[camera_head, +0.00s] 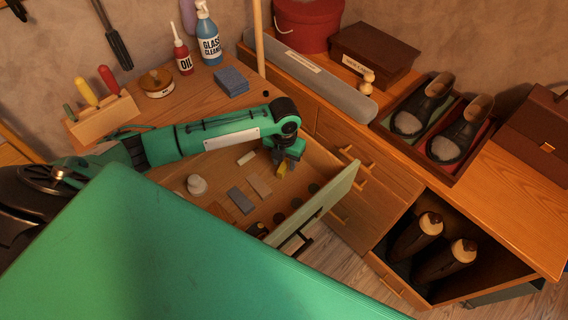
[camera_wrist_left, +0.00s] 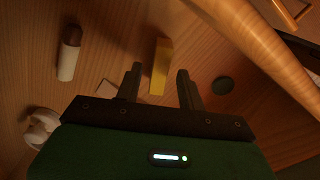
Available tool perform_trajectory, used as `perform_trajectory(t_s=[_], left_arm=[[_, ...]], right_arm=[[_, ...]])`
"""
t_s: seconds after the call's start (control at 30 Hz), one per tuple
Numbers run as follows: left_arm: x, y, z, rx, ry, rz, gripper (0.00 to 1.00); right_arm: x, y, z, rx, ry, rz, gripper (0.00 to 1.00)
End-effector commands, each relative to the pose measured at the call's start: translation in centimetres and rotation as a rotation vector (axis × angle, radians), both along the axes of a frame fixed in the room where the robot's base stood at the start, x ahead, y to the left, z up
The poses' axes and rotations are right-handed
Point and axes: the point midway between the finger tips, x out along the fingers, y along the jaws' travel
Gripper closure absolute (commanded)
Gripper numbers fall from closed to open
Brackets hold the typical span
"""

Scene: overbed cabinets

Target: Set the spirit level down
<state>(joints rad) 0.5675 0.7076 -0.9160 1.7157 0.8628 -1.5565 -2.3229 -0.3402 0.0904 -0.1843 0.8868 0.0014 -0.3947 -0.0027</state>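The spirit level appears to be the small yellow bar (camera_wrist_left: 160,68), seen in the left wrist view over the wooden drawer floor. In the head view it is a small yellow patch (camera_head: 281,170) just under my left gripper (camera_head: 287,160). The left gripper points down into the open drawer (camera_head: 338,189). In the wrist view its two dark fingers (camera_wrist_left: 160,73) stand apart, one on each side of the bar, with a visible gap on both sides. Whether the bar touches the drawer floor is hard to tell. My right gripper is not in view.
The drawer also holds a white knob-like piece (camera_head: 197,185), a grey block (camera_head: 241,200), a pale block (camera_head: 259,186) and several dark round pieces. The drawer's green front wall is close to the gripper's right. Bottles and a blue sponge (camera_head: 231,82) stand on the top.

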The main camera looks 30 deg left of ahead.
Motion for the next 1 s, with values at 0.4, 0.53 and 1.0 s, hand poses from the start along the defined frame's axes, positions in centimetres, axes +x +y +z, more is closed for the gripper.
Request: perform_trajectory(t_s=[0.4,0.53,1.0], left_arm=[[0.1,0.0,8.5,0.000,-0.003,0.000,0.61],[0.0,0.0,9.6,-0.001,-0.001,0.000,0.61],[0.0,0.0,9.9,0.000,0.000,0.000,0.61]], right_arm=[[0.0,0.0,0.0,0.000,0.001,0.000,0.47],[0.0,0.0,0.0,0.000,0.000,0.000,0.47],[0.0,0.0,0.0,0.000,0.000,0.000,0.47]])
